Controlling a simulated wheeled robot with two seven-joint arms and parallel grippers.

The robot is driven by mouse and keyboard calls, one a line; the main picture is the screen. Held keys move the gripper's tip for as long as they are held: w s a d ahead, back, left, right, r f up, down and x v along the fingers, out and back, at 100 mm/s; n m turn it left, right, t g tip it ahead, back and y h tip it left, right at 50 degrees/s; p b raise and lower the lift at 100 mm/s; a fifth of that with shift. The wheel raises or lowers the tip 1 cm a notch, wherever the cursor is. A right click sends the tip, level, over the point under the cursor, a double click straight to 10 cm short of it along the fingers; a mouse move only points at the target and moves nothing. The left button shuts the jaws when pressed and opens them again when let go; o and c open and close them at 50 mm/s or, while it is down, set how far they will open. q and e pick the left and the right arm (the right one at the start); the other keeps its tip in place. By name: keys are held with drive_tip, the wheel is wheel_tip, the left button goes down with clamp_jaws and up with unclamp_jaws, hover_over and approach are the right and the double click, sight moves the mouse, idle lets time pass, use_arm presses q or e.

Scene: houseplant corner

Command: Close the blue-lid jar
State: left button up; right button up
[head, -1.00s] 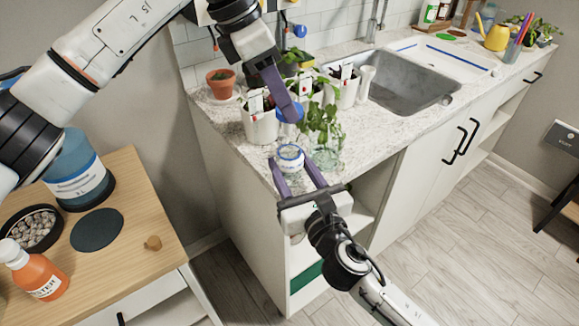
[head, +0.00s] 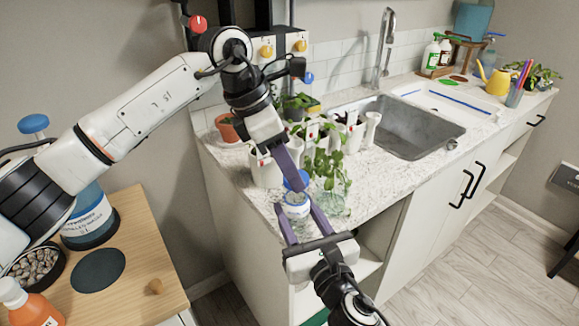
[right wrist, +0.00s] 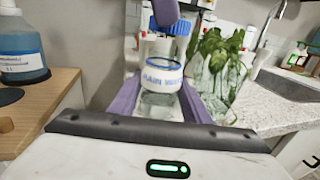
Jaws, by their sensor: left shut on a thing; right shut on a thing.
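The jar (head: 296,208) is clear with a white and blue label band, standing upright at the counter's front corner. My right gripper (head: 299,221) is shut on it, one purple finger on each side. The jar also shows in the right wrist view (right wrist: 162,76). The blue lid (head: 297,182) is held by my left gripper (head: 291,178), which comes down from above. In the right wrist view the lid (right wrist: 180,27) is above the jar and a little right of it, with a gap between. Part of the lid is hidden behind a purple finger.
A leafy cutting in a glass vessel (head: 333,200) stands close right of the jar. White pots (head: 266,170) and a terracotta pot (head: 228,128) stand behind. The sink (head: 410,128) lies to the right. A wooden side table (head: 140,255) is at left.

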sight(296, 208)
use_arm(q)
drive_tip(key=shift+f, duration=0.9)
drive_tip(key=shift+f, duration=0.55)
drive_tip(key=m+g, duration=0.1)
drive_tip(key=m, duration=0.1)
drive_tip(key=m+g, duration=0.1)
drive_tip(key=m, duration=0.2)
drive_tip(key=shift+w, duration=0.4)
drive_tip(key=m, duration=0.1)
drive_tip(key=m+g, duration=0.1)
drive_tip(key=m, duration=0.1)
drive_tip(key=shift+w+d, duration=0.2)
drive_tip(key=shift+a+m+g, duration=0.1)
drive_tip(key=shift+m+g, duration=0.3)
drive_tip(key=shift+m, duration=0.5)
drive_tip(key=o, duration=1)
drive_tip(key=shift+c, duration=0.4)
